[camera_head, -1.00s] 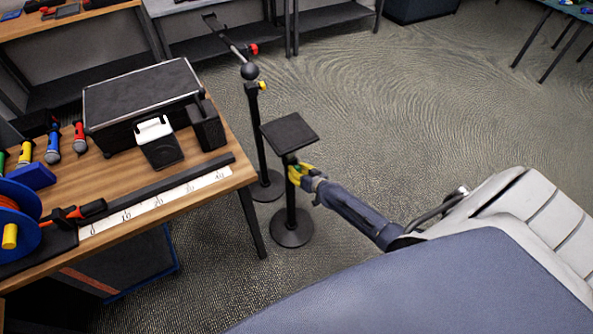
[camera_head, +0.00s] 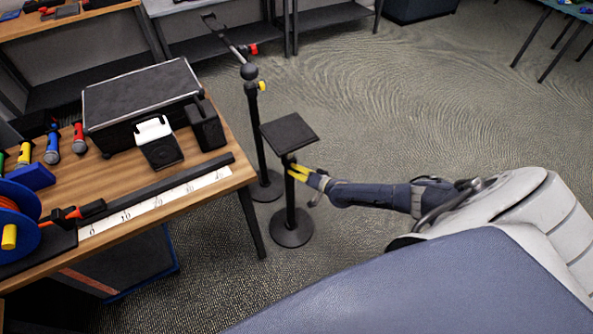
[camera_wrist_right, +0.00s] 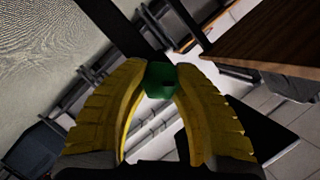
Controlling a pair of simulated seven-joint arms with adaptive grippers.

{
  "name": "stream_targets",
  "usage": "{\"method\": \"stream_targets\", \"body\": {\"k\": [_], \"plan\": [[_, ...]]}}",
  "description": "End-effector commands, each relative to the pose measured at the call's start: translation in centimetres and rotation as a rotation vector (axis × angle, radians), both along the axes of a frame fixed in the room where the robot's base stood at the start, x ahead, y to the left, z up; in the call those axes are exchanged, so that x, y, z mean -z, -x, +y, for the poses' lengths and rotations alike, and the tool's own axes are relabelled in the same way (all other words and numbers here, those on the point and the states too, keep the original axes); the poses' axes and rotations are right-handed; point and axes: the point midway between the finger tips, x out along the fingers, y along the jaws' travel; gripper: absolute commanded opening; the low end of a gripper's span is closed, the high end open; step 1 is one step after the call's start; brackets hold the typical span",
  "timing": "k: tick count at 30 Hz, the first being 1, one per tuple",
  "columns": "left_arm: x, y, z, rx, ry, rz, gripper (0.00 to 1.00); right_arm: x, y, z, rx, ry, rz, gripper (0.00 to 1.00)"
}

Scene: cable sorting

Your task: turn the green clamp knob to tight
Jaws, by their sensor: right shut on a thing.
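The green clamp knob (camera_wrist_right: 159,82) is between the two yellow fingertips of my right gripper (camera_wrist_right: 160,72) in the right wrist view. The fingers are shut on it. In the head view, my right gripper (camera_head: 298,173) reaches in from the right to the post of a short black stand (camera_head: 291,215), just under its flat square top (camera_head: 289,132). The knob cannot be made out in the head view. I cannot read how tight the knob is. My left gripper is in neither view.
A taller black stand (camera_head: 258,135) with yellow and red knobs stands just behind. A wooden table (camera_head: 222,161) at the left holds a black case (camera_head: 140,85), speakers, microphones and a cable reel (camera_head: 20,222).

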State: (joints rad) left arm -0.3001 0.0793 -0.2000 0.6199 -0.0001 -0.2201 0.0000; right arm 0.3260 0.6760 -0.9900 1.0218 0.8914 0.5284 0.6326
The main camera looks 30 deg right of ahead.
Motion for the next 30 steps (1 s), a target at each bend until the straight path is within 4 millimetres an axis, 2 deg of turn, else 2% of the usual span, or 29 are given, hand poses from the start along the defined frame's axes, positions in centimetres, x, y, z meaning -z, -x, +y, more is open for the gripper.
{"method": "stream_targets", "body": {"k": [18,30], "plan": [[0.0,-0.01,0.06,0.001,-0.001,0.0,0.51,0.02,-0.25,-0.43,0.006,-0.525,-0.025,0.0],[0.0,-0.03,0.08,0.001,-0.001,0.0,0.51,0.02,-0.28,-0.43,0.007,-0.723,-0.033,0.0]]}}
